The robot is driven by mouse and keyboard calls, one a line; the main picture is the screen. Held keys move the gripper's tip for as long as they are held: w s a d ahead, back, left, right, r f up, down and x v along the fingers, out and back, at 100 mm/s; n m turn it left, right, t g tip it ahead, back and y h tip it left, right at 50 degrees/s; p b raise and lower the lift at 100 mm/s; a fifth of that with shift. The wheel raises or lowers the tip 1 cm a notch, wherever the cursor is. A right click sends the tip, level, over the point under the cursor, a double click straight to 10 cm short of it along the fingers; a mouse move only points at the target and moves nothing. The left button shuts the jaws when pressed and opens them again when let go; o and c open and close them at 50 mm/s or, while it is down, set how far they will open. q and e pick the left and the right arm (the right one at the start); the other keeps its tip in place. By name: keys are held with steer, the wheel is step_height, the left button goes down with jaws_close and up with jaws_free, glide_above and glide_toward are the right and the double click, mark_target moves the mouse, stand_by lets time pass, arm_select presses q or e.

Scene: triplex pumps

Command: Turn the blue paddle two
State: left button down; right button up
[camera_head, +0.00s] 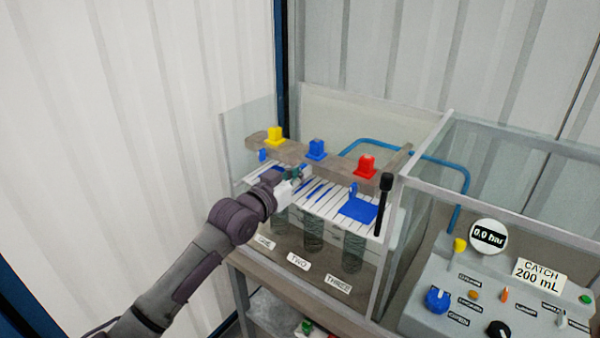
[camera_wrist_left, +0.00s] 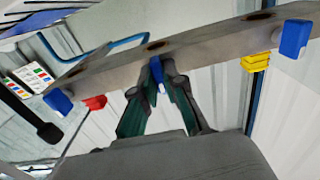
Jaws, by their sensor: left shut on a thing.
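Blue paddle two (camera_wrist_left: 156,70) hangs from the grey bar (camera_wrist_left: 105,70) between my fingertips in the left wrist view. My left gripper (camera_head: 296,175) is shut on it; in the left wrist view the fingers (camera_wrist_left: 159,88) close around it from both sides. In the head view the gripper hides this paddle, below the blue block (camera_head: 316,149) on the bar. Another blue paddle (camera_head: 262,155) hangs at the left under the yellow block (camera_head: 275,136), and a third (camera_head: 353,189) at the right under the red block (camera_head: 366,166). My right gripper is not in view.
Labels TWO (camera_head: 299,261) and THREE (camera_head: 338,284) mark coiled springs behind the clear tank front. A black-knobbed lever (camera_head: 384,205) stands right of the paddles. A control panel (camera_head: 440,320) with a gauge reading 0.0 bar (camera_head: 488,237) is farther right.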

arm_select(q)
steer(key=shift+m, duration=0.6)
steer(key=shift+m+b, duration=0.4)
steer(key=shift+m, duration=0.7)
steer(key=m, duration=0.4)
steer(key=m+p, duration=0.1)
steer(key=m, duration=0.4)
steer(key=shift+d+m, duration=0.1)
steer(key=shift+m, duration=0.3)
steer(key=shift+s+f+m+p, duration=0.15)
steer(key=shift+m+p, duration=0.3)
steer(key=shift+m, duration=1.85)
steer(key=shift+f, duration=0.1)
